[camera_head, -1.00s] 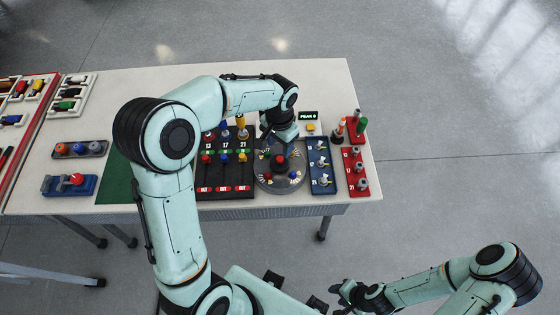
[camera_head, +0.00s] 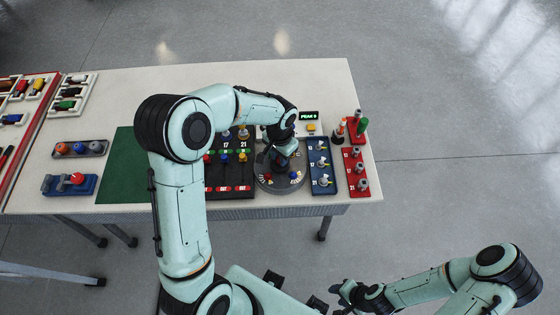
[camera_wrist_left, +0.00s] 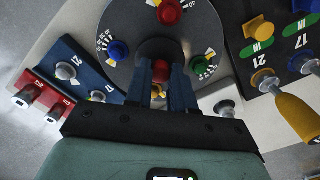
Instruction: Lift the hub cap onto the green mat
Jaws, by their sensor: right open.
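The hub cap, a dark round cap with a red knob, sits at the centre of the grey round dial plate and shows in the left wrist view (camera_wrist_left: 161,70). My left gripper (camera_head: 277,157) is over the dial plate (camera_head: 292,187), pointing down. In the left wrist view its two fingers (camera_wrist_left: 163,90) stand on either side of the red knob, with no clear gap, so it looks shut on the cap. The green mat (camera_head: 122,180) lies bare on the table, left of the dial and partly behind my left arm. My right gripper (camera_head: 345,293) is open and empty, off the table's front.
A black panel (camera_head: 230,190) with numbered plugs lies between mat and dial. A blue rack (camera_head: 322,170) and red rack (camera_head: 355,175) stand right of the dial. A small display box (camera_head: 309,118) is behind. A blue block (camera_head: 68,185) and grey tray (camera_head: 80,148) stand left of the mat.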

